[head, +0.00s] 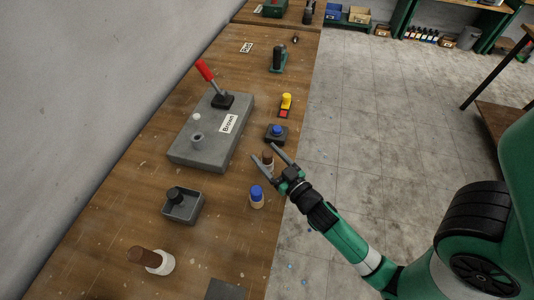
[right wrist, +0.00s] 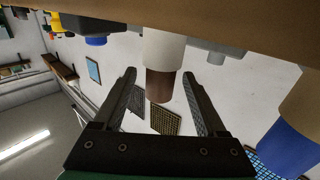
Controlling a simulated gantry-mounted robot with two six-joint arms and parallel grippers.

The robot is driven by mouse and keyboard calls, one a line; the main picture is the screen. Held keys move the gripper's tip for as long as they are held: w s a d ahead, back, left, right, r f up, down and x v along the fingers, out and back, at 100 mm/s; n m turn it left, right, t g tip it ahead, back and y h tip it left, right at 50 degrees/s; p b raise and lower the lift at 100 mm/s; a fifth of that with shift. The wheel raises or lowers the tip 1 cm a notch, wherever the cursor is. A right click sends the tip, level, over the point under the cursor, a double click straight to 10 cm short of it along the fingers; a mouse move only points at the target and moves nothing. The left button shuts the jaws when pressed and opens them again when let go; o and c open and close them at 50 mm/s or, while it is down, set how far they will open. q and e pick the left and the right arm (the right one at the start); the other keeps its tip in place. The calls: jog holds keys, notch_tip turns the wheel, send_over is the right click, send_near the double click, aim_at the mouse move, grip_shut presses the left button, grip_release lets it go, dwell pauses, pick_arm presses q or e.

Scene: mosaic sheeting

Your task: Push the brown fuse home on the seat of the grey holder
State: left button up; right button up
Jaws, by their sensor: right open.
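A brown-topped fuse (head: 267,157) with a pale body stands near the bench's right edge. My right gripper (head: 263,154) is open, with its fingers on either side of that fuse. In the right wrist view the fuse (right wrist: 163,60) appears upside down between the spread fingers (right wrist: 160,95), with gaps on both sides. The grey holder (head: 183,150) is a slab labelled "Brown", further left on the bench. It has a round grey seat (head: 198,139) with nothing visible on it and a red-handled lever (head: 205,70) standing tilted. My left gripper is not in view.
A blue-topped piece (head: 257,197) stands close to my right gripper. A blue button box (head: 276,134) and a yellow-topped piece (head: 286,101) are beyond it.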

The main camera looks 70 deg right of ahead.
grip_shut()
dwell(0.4)
